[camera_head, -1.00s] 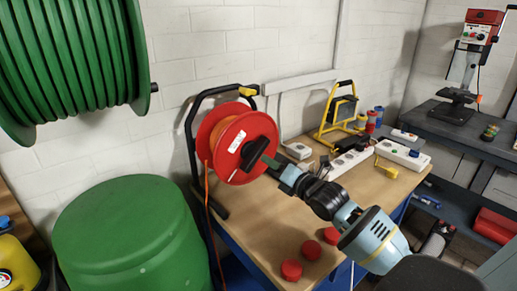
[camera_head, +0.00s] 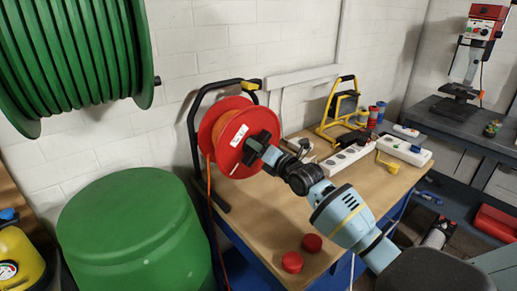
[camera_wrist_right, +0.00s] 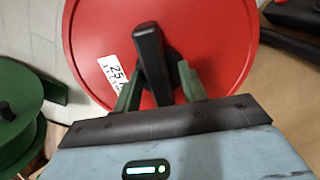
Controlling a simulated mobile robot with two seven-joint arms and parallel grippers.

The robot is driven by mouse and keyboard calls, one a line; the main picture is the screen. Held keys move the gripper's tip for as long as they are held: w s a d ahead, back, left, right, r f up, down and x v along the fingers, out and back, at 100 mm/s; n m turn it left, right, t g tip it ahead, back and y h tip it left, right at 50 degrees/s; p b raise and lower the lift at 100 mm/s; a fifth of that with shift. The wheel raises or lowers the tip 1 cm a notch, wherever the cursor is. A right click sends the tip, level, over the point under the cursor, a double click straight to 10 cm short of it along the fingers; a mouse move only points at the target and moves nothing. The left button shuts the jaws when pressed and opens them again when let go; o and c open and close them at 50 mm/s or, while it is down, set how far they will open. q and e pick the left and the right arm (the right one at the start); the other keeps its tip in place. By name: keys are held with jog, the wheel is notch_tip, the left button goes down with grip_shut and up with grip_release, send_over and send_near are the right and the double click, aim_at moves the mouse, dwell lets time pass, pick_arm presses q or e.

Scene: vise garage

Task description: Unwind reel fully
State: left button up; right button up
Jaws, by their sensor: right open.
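The red cable reel (camera_head: 228,152) hangs in a black stand (camera_head: 194,140) at the table's left end. Its orange cable (camera_head: 211,205) runs down from the reel's left side past the table edge. My right gripper (camera_head: 258,144) is at the face of the reel. In the right wrist view the open fingers (camera_wrist_right: 160,88) are on either side of the black handle (camera_wrist_right: 150,60) at the red disc's middle. I cannot tell whether they touch it. A white label (camera_wrist_right: 117,72) shows on the disc beside the left finger. My left gripper is not in view.
A green barrel (camera_head: 135,235) stands left of the table and a large green reel (camera_head: 70,60) hangs above it. White power strips (camera_head: 345,160) and a yellow stand (camera_head: 338,110) are behind my arm. Red caps (camera_head: 292,262) lie at the table's front.

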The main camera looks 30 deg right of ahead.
jog(key=shift+w, duration=0.1)
jog(key=shift+c, duration=0.3)
grip_shut()
